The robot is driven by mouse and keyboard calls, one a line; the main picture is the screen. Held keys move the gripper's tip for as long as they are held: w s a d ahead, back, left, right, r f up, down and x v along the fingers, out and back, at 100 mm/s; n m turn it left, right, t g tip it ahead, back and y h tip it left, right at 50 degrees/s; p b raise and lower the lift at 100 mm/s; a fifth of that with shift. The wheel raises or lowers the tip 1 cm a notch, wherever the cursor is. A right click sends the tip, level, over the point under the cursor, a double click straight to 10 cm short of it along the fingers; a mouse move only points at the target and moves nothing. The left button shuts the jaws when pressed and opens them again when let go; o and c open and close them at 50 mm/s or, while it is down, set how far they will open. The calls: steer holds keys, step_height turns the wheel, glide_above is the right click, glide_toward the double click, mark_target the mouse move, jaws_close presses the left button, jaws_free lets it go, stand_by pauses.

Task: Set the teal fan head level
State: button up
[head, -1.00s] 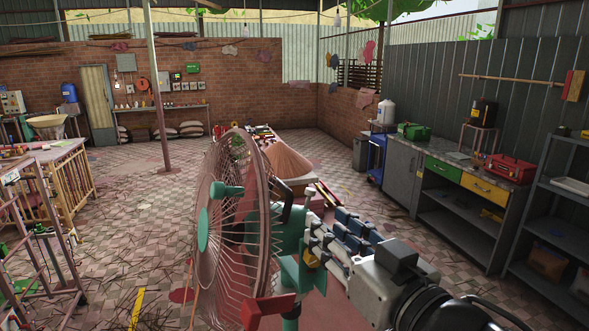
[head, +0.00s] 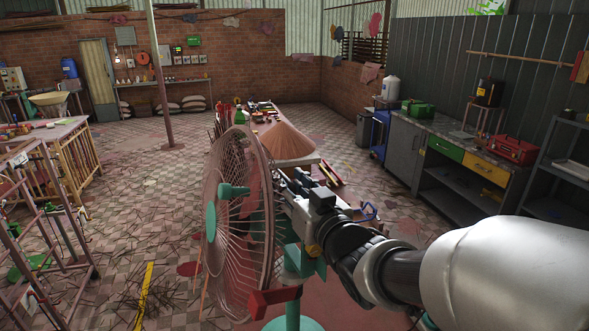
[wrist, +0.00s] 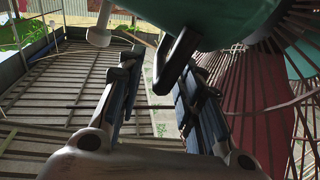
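The teal fan head (head: 300,262) stands in the near middle of the head view on a teal stand (head: 293,321). Its wire cage (head: 240,225) faces left, and a teal hub (head: 210,222) shows in front. I cannot tell its exact tilt. My gripper (head: 292,185) is behind the cage at the motor housing. In the wrist view my gripper (wrist: 157,68) has its fingers apart, with the black handle (wrist: 176,62) of the fan close to the right fingertip. The teal housing (wrist: 230,20) is above.
A table with a brown cone-shaped heap (head: 287,140) stands beyond the fan. A workbench (head: 455,165) with green and yellow drawers and grey shelves (head: 560,180) line the right. A wooden-railed table (head: 62,155) and a metal rack (head: 45,225) stand left. Floor between is open, with scattered sticks.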

steer(key=shift+x, duration=0.95)
steer(key=shift+c, duration=0.2)
jaws_close()
